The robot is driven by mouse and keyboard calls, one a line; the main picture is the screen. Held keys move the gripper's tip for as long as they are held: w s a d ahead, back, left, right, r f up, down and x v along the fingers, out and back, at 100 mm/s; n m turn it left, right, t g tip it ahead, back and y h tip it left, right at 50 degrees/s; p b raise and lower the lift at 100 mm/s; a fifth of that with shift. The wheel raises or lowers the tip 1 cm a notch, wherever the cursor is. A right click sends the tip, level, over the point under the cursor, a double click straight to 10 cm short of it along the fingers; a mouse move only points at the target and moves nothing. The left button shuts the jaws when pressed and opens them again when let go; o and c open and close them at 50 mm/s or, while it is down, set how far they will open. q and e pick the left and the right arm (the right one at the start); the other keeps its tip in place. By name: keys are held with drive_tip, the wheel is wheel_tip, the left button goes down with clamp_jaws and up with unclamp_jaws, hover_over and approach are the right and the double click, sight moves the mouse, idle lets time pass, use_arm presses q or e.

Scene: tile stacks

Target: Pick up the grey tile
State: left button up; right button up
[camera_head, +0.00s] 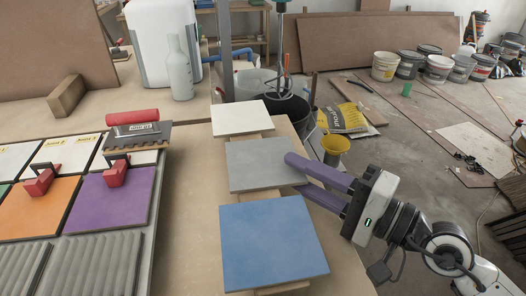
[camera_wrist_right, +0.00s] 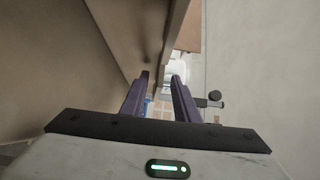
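The grey tile (camera_head: 262,164) lies flat in the head view, between a white tile (camera_head: 240,117) behind it and a blue tile (camera_head: 272,245) in front, on wooden supports. My right gripper (camera_head: 292,172) reaches in from the right, at the grey tile's right edge. Its two purple fingers are apart, one in front of the other in the picture; the rear fingertip overlaps the tile's edge. The right wrist view shows a gap between the fingers (camera_wrist_right: 161,85) and no tile clearly held. My left gripper is not in view.
Left on the table (camera_head: 188,215) are orange and purple (camera_head: 112,200) tiles with red-handled tools, ribbed grey tiles and a red-handled trowel (camera_head: 134,128). A bottle (camera_head: 179,70) stands behind. A yellow funnel (camera_head: 335,147) and black bucket (camera_head: 287,112) are beyond the table's right edge.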

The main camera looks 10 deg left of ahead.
drive_tip(key=shift+w+a, duration=0.3)
drive_tip(key=shift+a, duration=0.2)
drive_tip(key=shift+w+a, duration=0.15)
clamp_jaws()
